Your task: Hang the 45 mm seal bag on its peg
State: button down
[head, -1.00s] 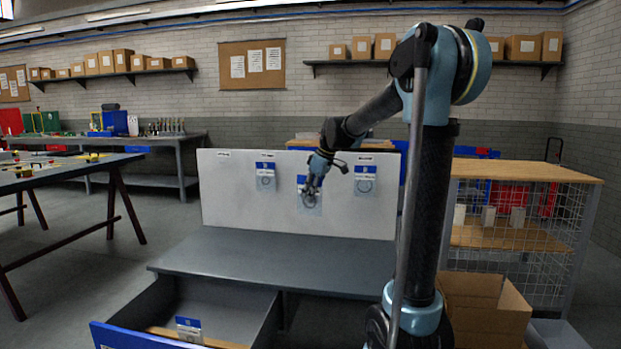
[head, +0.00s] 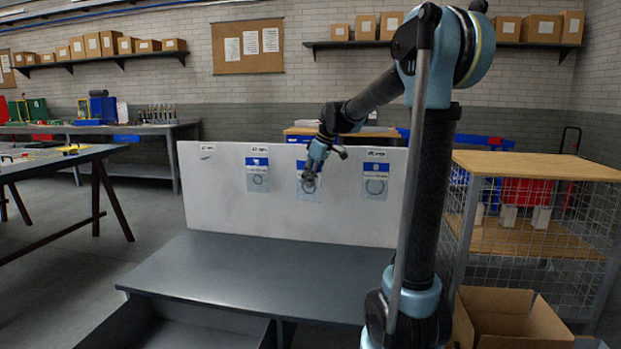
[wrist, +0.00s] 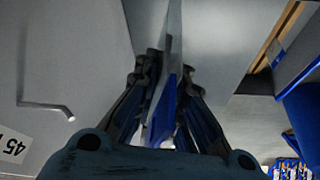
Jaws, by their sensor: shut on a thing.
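My gripper (head: 311,176) is in front of the white board and shut on a clear bag with a blue and white header, the 45 mm seal bag (head: 308,188). A ring shows in the bag, partly behind the fingers. In the wrist view my gripper (wrist: 165,75) pinches the bag (wrist: 174,45), seen nearly edge-on. A bare bent metal peg (wrist: 45,107) sticks out of the board at left, beside a label (wrist: 12,146) reading 45. The bag is apart from this peg in the wrist view.
The white board (head: 225,195) also carries one ring bag (head: 258,175) left of my gripper and another (head: 375,181) right of it. A grey bench top (head: 240,270) lies below, clear. An open drawer (head: 190,310) juts out at front. An open carton (head: 510,315) stands at right.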

jog(key=w+d, duration=0.2)
jog(key=w, duration=0.7)
jog(key=shift+w, duration=0.4)
jog(key=c, duration=2.3)
grip_release()
jog(key=shift+w+d+f, duration=0.2)
jog(key=shift+w+f, duration=0.3)
jog(key=shift+a, duration=0.15)
grip_shut()
jog(key=shift+f, duration=0.1)
jog(key=shift+s, duration=0.1)
jog(key=o, duration=1.2)
grip_release()
